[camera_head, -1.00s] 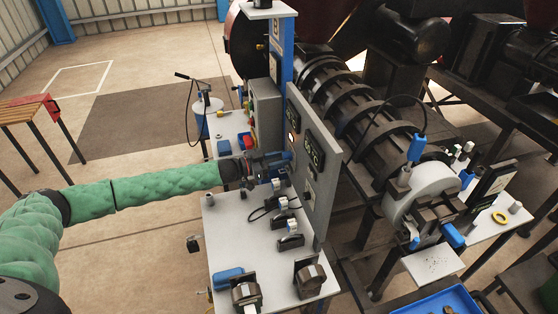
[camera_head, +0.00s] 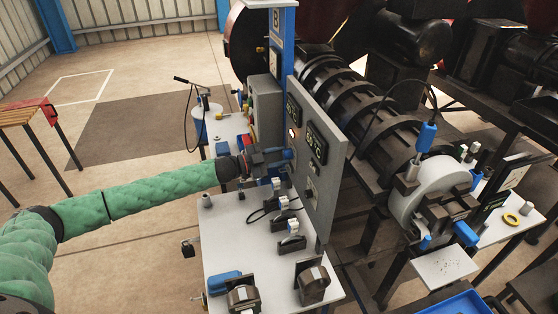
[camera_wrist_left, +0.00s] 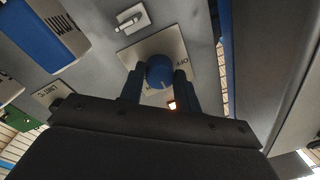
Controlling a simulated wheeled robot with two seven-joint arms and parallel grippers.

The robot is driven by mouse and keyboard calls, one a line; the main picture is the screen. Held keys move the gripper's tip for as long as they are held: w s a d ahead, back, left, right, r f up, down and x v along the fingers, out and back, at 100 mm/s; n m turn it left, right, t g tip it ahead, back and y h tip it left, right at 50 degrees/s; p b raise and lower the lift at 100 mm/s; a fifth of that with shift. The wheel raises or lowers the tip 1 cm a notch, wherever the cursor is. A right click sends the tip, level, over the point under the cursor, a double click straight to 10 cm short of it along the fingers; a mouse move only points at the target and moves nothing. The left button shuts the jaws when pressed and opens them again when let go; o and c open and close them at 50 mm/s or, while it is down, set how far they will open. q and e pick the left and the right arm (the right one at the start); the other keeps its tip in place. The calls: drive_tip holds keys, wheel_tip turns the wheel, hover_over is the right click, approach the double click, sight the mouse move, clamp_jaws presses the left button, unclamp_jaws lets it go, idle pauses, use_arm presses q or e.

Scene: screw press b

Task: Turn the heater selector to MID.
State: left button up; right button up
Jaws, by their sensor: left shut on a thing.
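The heater selector is a round blue knob (camera_wrist_left: 159,72) on a pale plate (camera_wrist_left: 148,46) on the grey control panel, seen in the left wrist view. Small lettering that looks like OFF shows at the plate's right edge; the MID mark cannot be made out. My left gripper (camera_wrist_left: 157,80) has one finger on each side of the knob and is shut on it. In the head view my left gripper (camera_head: 283,156) is at the panel's left face, and its fingers hide the knob. My right gripper is not in view.
The grey panel (camera_head: 322,190) carries dark displays (camera_head: 316,143). Below my left gripper, a white table (camera_head: 228,225) holds several small clamps and blue parts. The floor left of the table is open.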

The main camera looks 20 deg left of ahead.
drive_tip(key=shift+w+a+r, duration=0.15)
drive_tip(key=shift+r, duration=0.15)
use_arm(q)
drive_tip(key=o, duration=1)
drive_tip(key=shift+c, duration=0.2)
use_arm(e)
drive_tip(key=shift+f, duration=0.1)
use_arm(q)
drive_tip(key=b+v, duration=0.3)
drive_tip(key=v, duration=0.4)
drive_tip(key=shift+s+a+b, duration=0.25)
drive_tip(key=shift+a+b, duration=0.05)
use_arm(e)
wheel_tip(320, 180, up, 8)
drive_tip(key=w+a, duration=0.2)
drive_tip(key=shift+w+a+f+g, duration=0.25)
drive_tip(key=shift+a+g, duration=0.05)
